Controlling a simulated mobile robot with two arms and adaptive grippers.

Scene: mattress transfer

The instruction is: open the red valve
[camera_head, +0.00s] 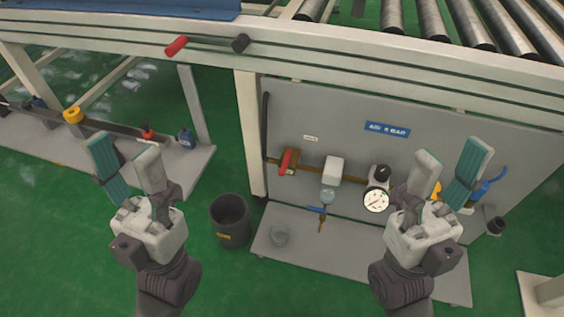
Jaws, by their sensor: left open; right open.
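The red valve (287,161) is a red lever on a brass body, mounted on the pipe along the grey panel, left of a white unit. Its red handle looks tilted close to upright. My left gripper (127,152) is open and empty, to the left of the valve and apart from it. My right gripper (447,164) is open and empty, to the right of the valve, in front of the panel's right part. Neither gripper touches anything.
A pressure gauge (376,201) and a white filter unit (333,170) sit on the same pipe. A dark bin (230,220) stands on the green floor. A frame rail (330,50) with a red-tipped lever (177,46) runs above. Rollers (440,20) lie behind.

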